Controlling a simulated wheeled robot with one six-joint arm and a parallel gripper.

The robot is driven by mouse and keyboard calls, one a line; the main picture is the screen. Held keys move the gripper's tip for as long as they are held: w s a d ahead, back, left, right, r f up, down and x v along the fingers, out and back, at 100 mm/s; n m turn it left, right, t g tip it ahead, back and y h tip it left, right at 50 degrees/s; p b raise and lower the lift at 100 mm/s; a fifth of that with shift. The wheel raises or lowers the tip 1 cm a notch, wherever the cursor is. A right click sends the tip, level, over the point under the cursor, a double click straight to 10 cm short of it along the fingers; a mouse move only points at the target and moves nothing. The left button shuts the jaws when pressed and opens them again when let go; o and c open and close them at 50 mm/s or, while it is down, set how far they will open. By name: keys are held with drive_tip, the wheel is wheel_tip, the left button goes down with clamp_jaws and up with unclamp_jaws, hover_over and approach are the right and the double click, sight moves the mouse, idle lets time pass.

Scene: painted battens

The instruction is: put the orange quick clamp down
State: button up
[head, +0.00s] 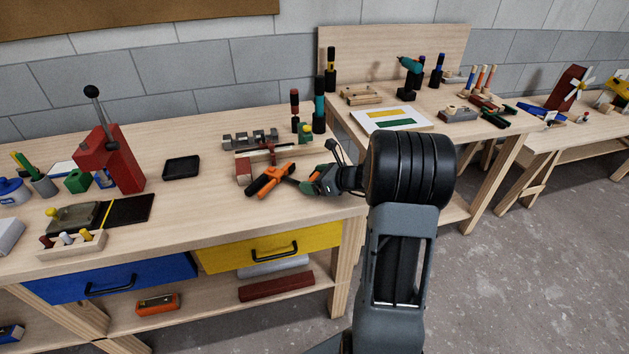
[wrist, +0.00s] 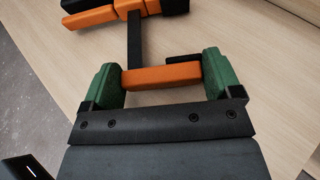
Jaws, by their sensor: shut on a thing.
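The orange quick clamp (head: 270,178) has orange and black parts and is at the right end of the near workbench in the head view. In the wrist view one orange part of the clamp (wrist: 162,77) lies between the two green fingertips, and its dark bar runs away to more orange and black parts at the top. My gripper (head: 315,186) is shut on that orange part; the fingers also show in the wrist view (wrist: 160,82). I cannot tell whether the clamp touches the bench top.
Just behind the clamp is a wooden piece with a red-handled tool (head: 268,157). A black tray (head: 181,167) and a red lever press (head: 107,155) stand to the left. Bare bench top (head: 205,210) lies left of the clamp. A yellow drawer (head: 270,250) is below.

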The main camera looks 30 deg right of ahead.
drive_tip(key=shift+f, duration=0.15)
drive_tip(key=shift+f, duration=0.15)
drive_tip(key=o, duration=1)
drive_tip(key=shift+c, duration=0.2)
